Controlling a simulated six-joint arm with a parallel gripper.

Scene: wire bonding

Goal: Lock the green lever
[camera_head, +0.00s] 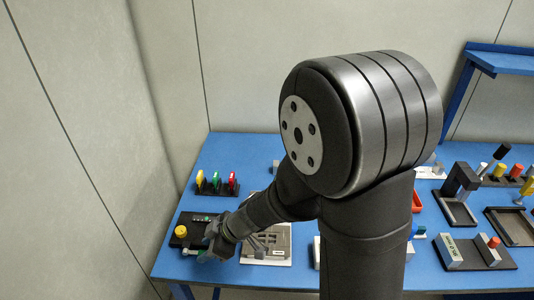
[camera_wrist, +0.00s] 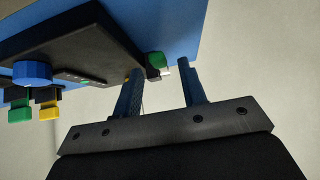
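A black box (camera_wrist: 75,45) sits on the blue table; in the head view the black box (camera_head: 185,222) is at the front left with a yellow knob on top. A green-ended part (camera_wrist: 157,60) sticks out past the box's edge in the wrist view, with a pale piece beside it. Contact cannot be told. In the head view my gripper (camera_head: 212,245) is beside the box.
Yellow, green and red upright levers (camera_head: 216,183) stand behind the box. A grey fixture plate (camera_head: 268,243) lies right of my gripper. In the wrist view, a blue knob (camera_wrist: 32,72) and green and yellow tabs (camera_wrist: 20,110) are at left. My arm hides mid-table.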

